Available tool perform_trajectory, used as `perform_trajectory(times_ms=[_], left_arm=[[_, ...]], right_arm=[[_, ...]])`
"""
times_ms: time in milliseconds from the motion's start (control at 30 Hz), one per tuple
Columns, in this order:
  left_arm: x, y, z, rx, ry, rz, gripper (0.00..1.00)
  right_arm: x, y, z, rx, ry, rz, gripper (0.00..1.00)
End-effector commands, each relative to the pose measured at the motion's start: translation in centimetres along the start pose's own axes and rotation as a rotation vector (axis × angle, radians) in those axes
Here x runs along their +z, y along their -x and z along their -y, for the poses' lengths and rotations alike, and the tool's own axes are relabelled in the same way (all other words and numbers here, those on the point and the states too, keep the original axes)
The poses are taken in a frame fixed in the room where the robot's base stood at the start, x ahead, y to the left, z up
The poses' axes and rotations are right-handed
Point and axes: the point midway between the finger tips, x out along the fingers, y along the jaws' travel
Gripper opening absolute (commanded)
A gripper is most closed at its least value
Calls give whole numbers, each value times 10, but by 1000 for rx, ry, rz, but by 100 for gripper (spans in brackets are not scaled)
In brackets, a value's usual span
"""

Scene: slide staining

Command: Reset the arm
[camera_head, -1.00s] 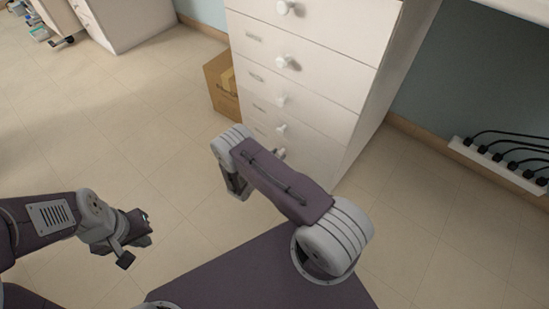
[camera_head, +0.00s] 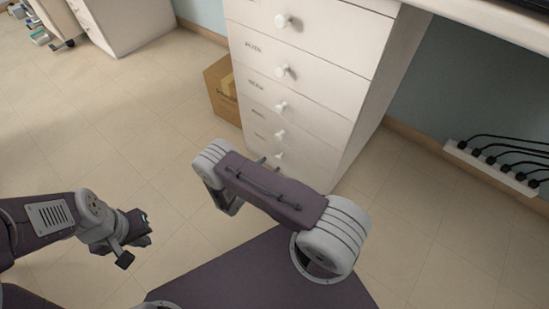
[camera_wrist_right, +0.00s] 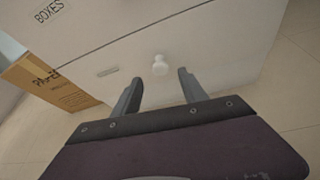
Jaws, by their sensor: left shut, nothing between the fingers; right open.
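My left gripper (camera_head: 134,228) is at the lower left of the head view, shut with nothing in it, above the bare floor. My right arm is folded in front of the white drawer unit, and its gripper is mostly hidden behind the arm in the head view. In the right wrist view my right gripper (camera_wrist_right: 160,90) is open and empty. Its two dark fingers point at the drawer unit, with a white round knob (camera_wrist_right: 160,66) showing beyond and between them. I see no contact with the knob.
The white drawer unit (camera_head: 372,110) stands ahead, its drawers shut. A cardboard box (camera_head: 224,98) is on the floor at its left; it also shows in the right wrist view (camera_wrist_right: 48,84). A power strip (camera_head: 490,166) with black plugs is at the right.

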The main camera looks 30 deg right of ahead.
Motion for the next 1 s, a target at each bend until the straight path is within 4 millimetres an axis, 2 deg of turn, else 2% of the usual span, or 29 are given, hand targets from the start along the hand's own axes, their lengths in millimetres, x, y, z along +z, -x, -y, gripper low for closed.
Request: perform_trajectory(times_ms=[33,100,200,700,767,867,967,1000], left_arm=[[-1,8,0,0,0,0,0],[-1,10,0,0,0,0,0],[-1,12,0,0,0,0,0],[-1,10,0,0,0,0,0],[-1,12,0,0,0,0,0],[-2,22,0,0,0,0,0],[-4,38,-1,0,0,0,0],[-5,44,-1,0,0,0,0]], right_arm=[[3,11,-2,4,2,-1,50],[2,19,-1,2,1,0,50],[0,24,0,1,1,0,50],[0,24,0,-1,0,0,50],[4,26,1,-14,-10,-2,50],[36,33,8,-124,-89,-26,50],[90,55,29,-345,-266,-91,50],[111,68,41,-444,-353,-127,50]])
